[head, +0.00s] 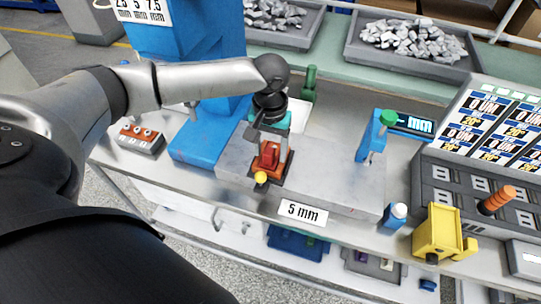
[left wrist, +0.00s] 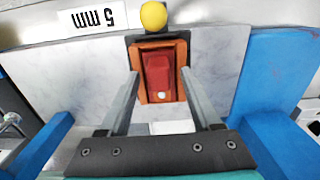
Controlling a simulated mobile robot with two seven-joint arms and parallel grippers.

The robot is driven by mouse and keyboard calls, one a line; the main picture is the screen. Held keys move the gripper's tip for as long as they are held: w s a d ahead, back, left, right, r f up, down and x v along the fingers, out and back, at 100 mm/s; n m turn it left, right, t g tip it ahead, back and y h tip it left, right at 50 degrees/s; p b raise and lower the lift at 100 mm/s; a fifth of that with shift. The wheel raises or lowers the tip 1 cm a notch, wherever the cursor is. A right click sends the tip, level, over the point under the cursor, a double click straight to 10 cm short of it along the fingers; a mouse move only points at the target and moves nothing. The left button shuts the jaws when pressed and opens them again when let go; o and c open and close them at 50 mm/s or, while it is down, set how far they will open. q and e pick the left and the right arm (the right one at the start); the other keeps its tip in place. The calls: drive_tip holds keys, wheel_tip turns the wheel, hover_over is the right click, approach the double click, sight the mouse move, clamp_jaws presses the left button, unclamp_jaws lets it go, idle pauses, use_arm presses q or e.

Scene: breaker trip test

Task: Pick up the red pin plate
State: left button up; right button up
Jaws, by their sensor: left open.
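The red pin plate (head: 270,153) appears as a red block with an orange surround, on a dark base on the grey stone slab (head: 330,182). In the left wrist view the red block (left wrist: 158,72) sits inside the orange frame (left wrist: 158,45), with a small white spot on its near end. My left gripper (left wrist: 160,75) is open, pointing down over it. One finger shows on each side of the red block, with gaps visible; whether either touches the frame I cannot tell. In the head view the wrist partly hides the block. My right gripper is not in view.
A yellow ball (head: 261,179) stands at the plate's front edge. A blue machine column (head: 205,120) stands close on the left. A blue gauge (head: 372,135) with a green knob, a "5 mm" label (head: 303,212) and a yellow holder (head: 437,235) lie to the right.

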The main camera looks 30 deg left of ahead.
use_arm(q)
clamp_jaws()
idle(0.4)
